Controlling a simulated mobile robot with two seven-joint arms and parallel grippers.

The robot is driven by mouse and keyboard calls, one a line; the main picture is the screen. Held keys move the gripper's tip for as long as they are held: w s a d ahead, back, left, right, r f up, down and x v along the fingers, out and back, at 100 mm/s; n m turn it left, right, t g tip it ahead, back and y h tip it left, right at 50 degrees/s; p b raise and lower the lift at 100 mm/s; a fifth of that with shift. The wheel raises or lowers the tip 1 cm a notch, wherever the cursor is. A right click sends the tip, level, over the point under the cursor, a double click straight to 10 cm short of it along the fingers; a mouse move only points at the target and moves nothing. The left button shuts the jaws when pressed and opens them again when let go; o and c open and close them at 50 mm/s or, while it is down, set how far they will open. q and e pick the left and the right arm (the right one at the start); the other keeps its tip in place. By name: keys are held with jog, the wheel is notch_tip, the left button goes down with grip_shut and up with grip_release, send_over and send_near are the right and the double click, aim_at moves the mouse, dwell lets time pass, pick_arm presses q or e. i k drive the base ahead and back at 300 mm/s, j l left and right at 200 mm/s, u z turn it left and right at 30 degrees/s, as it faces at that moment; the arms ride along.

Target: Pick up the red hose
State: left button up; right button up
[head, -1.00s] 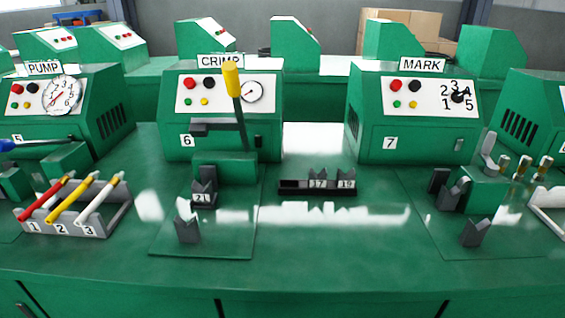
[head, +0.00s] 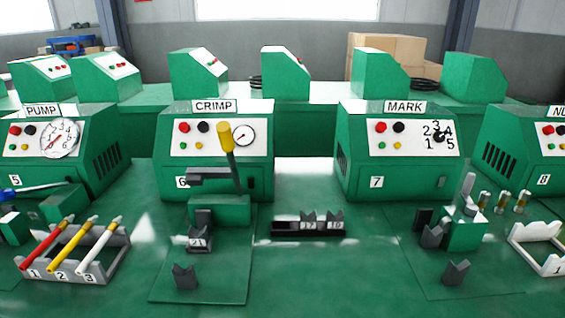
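The red hose (head: 47,242) lies in slot 1 of a grey rack (head: 111,259) at the lower left of the head view. It leans beside a yellow hose (head: 73,246) in slot 2 and a white hose (head: 99,246) in slot 3. All three slant up to the right and have pale or metal tips at the far end. Neither of my grippers shows in the head view.
The PUMP (head: 62,150), CRIMP (head: 217,155) and MARK (head: 398,155) machines stand behind. The crimp lever (head: 227,150) sticks up. A dark holder (head: 290,233) with numbered blocks sits mid-bench. A white rack (head: 520,238) stands at right. The front middle is mostly clear.

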aim_at(67, 221)
jog(key=u, duration=1.55)
jog(key=z, duration=0.65)
jog(key=j+z, duration=0.25)
jog(key=z, duration=0.25)
jog(key=j+z, duration=0.25)
jog(key=z, duration=0.25)
jog(key=j+z, duration=0.25)
jog(key=j, duration=0.15)
jog(key=j+z, duration=0.3)
jog(key=k+j+z, duration=0.1)
jog(key=j, duration=0.3)
jog(key=k+j+z, duration=0.15)
jog(key=j, duration=0.25)
jog(key=k+j, duration=0.2)
jog(key=j, duration=0.15)
jog(key=k+j, duration=0.15)
jog(key=j, duration=0.25)
